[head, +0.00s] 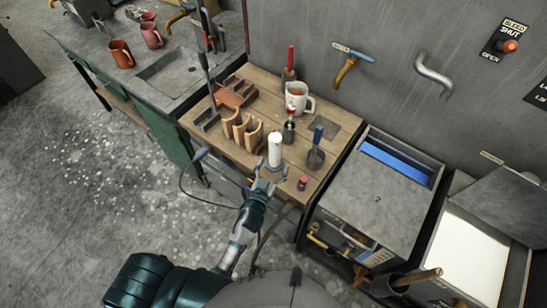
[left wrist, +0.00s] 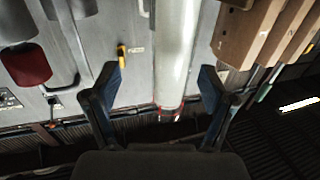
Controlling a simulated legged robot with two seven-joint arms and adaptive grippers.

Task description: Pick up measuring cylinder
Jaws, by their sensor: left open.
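The measuring cylinder (head: 274,150) is a tall white upright cylinder near the front edge of the wooden bench top (head: 335,113). In the left wrist view the cylinder (left wrist: 172,50) shows large, running down from the top between the two fingers. My left gripper (head: 268,184) is just in front of the cylinder in the head view. In the left wrist view the left gripper (left wrist: 160,92) is open, with one finger on each side of the cylinder and gaps between them. I cannot tell how far the cylinder reaches between the fingertips. My right gripper is not in view.
Wooden curved holders (head: 242,132) stand left of the cylinder. A dark scoop-like tool (head: 316,155) and a small red-topped item (head: 302,183) are at its right. A white mug (head: 298,97) stands behind. A grey box bench (head: 372,205) adjoins the right side.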

